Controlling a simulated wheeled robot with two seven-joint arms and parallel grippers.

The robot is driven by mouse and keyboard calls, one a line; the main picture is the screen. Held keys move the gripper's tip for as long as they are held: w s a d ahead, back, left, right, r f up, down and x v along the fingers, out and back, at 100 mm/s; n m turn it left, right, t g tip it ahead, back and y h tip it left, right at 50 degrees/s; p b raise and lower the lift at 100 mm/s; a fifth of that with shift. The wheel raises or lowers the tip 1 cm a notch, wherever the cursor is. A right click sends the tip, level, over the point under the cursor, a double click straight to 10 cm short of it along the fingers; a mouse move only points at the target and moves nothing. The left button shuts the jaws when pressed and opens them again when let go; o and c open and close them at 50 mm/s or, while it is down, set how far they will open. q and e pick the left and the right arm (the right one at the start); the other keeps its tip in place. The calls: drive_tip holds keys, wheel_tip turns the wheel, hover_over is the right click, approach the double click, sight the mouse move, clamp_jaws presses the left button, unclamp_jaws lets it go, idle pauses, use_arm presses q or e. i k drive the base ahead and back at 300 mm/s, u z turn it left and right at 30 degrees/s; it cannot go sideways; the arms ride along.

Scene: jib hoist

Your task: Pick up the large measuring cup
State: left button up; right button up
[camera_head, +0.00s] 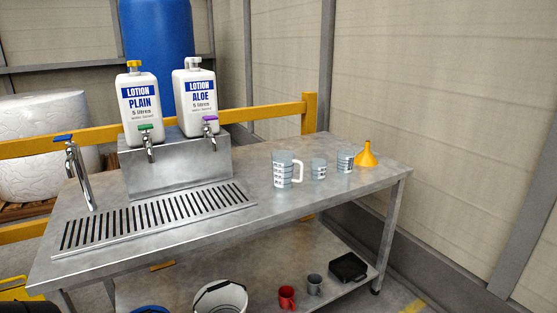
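The large measuring cup (283,170) stands upright on the steel table (240,228), right of the drain grate. It is clear with dark markings and a white handle on its right side. A small measuring cup (318,169) and a medium measuring cup (345,161) stand to its right, apart from it. Neither of my grippers shows in the head view.
An orange funnel (366,154) stands near the table's back right. Two lotion jugs, plain (140,103) and aloe (195,100), sit on a steel stand behind the drain grate (155,217). A tap (77,175) rises at left. The table front near the cups is clear.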

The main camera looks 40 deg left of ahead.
sight(346, 158)
drive_tip(key=u, duration=0.55)
drive_tip(key=k, duration=0.35)
drive_tip(key=z, duration=1.05)
drive_tip(key=i, duration=0.65)
drive_tip(key=u, duration=0.75)
drive_tip(key=i, duration=1.4)
drive_tip(key=u, duration=1.15)
